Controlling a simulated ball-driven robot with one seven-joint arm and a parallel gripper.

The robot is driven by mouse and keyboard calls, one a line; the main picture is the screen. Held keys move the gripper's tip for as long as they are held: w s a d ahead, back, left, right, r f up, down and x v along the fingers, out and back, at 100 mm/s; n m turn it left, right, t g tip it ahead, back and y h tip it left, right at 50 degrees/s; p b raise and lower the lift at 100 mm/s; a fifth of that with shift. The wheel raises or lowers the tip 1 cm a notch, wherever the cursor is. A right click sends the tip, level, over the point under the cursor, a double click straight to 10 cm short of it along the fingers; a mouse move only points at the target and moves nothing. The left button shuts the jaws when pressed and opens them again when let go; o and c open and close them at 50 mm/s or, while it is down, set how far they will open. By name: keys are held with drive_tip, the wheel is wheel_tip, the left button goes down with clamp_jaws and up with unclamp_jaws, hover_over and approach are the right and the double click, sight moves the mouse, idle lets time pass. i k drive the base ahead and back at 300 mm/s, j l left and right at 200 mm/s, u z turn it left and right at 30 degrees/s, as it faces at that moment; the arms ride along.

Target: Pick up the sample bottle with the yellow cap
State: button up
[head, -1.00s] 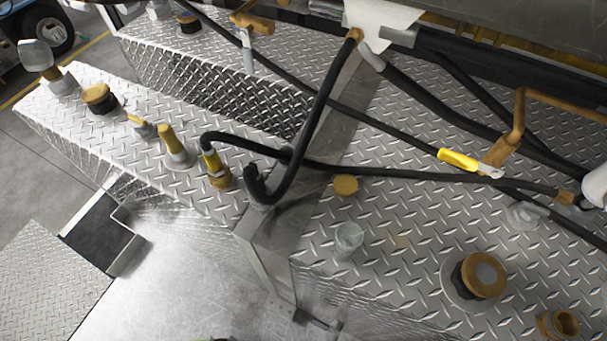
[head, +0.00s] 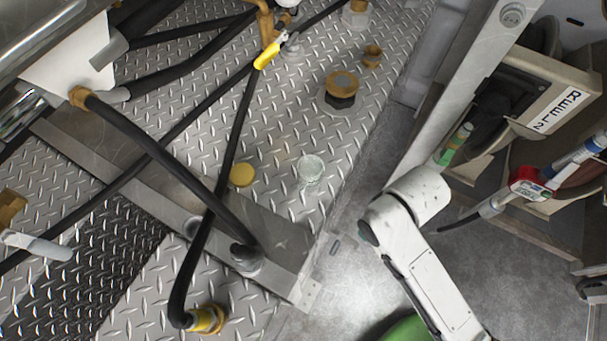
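A round yellow cap (head: 242,174) shows from above in the head view, on the diamond-plate deck (head: 285,130) left of centre. The body of a bottle under the cap cannot be made out from this angle. A clear glass-like jar (head: 311,169) with no yellow on it stands a short way to its right. A black hose passes close on the left of the yellow cap. My white arm shows at lower right, over the floor and apart from the cap. My gripper is not in view.
Black hoses (head: 176,165) cross the deck at left. A yellow-handled valve (head: 268,54) and a brown-capped filler (head: 341,88) stand farther back. A reel cabinet marked REEL 2 (head: 545,108) with a red nozzle (head: 527,186) is at right. Grey floor lies between deck and cabinet.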

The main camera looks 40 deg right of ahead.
sight(310, 167)
drive_tip(key=k+j+z, duration=0.25)
drive_tip(key=j+z, duration=0.2)
drive_tip(key=k+j+z, duration=0.25)
drive_tip(key=z, duration=0.25)
